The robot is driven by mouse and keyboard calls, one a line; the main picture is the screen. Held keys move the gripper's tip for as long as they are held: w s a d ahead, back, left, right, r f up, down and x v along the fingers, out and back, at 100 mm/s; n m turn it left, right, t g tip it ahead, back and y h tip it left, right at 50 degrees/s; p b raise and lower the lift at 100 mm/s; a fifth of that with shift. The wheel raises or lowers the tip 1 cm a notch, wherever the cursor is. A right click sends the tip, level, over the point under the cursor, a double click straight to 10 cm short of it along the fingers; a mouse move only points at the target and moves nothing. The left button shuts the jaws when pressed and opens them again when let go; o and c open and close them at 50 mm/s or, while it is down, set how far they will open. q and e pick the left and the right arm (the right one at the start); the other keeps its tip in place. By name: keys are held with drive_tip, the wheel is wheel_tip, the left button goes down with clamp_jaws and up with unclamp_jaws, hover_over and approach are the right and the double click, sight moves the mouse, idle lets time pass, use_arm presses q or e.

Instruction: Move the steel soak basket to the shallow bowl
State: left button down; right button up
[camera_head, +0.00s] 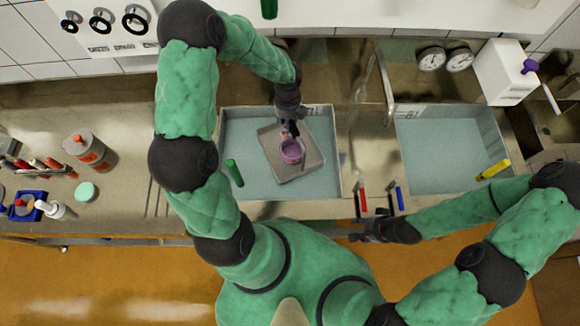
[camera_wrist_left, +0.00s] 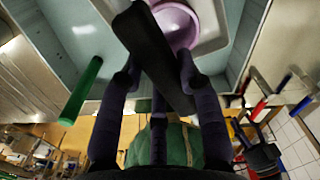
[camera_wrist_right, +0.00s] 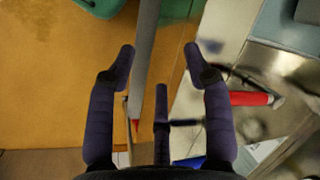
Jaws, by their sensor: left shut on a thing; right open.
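The steel soak basket (camera_head: 308,165) looks like a square grey tray in the left sink bowl (camera_head: 228,130), turned askew, with a pink-lilac cup (camera_head: 291,152) in it. My left gripper (camera_head: 290,130) is over the basket. In the left wrist view its fingers (camera_wrist_left: 155,75) are shut on a dark bar (camera_wrist_left: 150,45), seemingly the basket's handle; the cup (camera_wrist_left: 178,22) shows behind it. The right sink bowl (camera_head: 440,155) holds bluish water and seems to be the shallow bowl. My right gripper (camera_head: 362,238) is open and empty at the counter's front edge; it also shows in its wrist view (camera_wrist_right: 160,62).
A green cylinder (camera_head: 234,172) is at the left bowl's front left, a yellow one (camera_head: 493,170) at the right bowl's right. Red (camera_head: 362,196) and blue (camera_head: 399,197) handled tools lie before the divider. A tap (camera_head: 385,80) stands behind the divider.

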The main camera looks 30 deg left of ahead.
use_arm(q)
drive_tip(key=shift+f+b, duration=0.35)
drive_tip(key=shift+f, duration=4.85)
drive_tip(key=c, duration=0.9)
unclamp_jaws()
drive_tip(key=shift+o, duration=0.2)
wheel_tip(320, 180, up, 12)
drive_tip(key=shift+r+p, duration=0.1)
drive_tip(key=shift+p, duration=0.25)
